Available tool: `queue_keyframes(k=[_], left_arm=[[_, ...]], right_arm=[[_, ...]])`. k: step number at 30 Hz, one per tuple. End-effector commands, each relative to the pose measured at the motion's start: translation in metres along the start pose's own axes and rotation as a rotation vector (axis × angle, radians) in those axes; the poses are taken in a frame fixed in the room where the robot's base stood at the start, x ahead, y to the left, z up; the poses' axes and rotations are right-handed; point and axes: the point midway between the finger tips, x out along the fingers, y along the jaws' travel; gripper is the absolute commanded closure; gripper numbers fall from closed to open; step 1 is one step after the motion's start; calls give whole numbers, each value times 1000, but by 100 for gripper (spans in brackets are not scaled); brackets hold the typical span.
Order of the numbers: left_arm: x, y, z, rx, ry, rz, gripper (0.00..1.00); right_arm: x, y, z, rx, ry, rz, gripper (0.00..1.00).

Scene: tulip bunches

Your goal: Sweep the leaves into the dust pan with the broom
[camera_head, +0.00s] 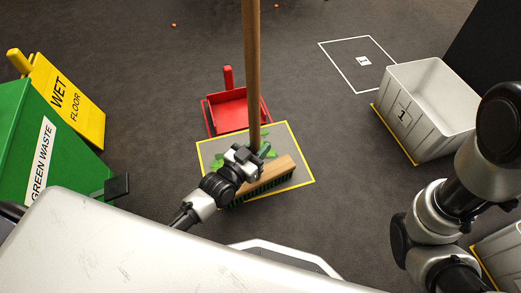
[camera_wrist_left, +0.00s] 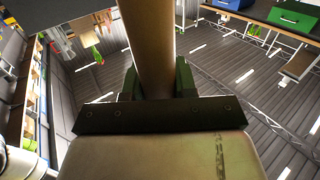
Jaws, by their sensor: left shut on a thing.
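The broom has a long wooden handle (camera_head: 251,65) that stands nearly upright and a wooden head (camera_head: 276,174) with dark green bristles on the floor. My left gripper (camera_head: 258,155) is shut on the handle low down, just above the head. The handle also shows between the fingers in the left wrist view (camera_wrist_left: 150,50). Green leaves (camera_head: 227,145) lie on a grey, yellow-edged floor patch (camera_head: 298,158), partly hidden by the gripper and broom. The red dust pan (camera_head: 232,108) lies just beyond the patch. My right arm is at the right edge; its gripper is out of view.
A green waste bin (camera_head: 75,165) and a yellow wet floor sign (camera_head: 72,100) stand at the left. A white crate (camera_head: 435,110) stands at the right, near a white-outlined square (camera_head: 358,62). Small orange bits lie far back. The floor between is clear.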

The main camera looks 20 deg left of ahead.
Motion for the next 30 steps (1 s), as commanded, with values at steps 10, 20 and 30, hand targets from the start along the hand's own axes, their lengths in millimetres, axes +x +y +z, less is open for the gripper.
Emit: queue_keyframes(k=[10,20,30], left_arm=[[8,-12,-2,3,6,-1,100],[19,-29,0,5,5,0,100],[26,-38,1,3,6,0,100]], right_arm=[[-1,0,0,0,-1,1,39],[-6,-1,-1,1,-2,1,39],[-8,-2,-2,1,-3,1,39]])
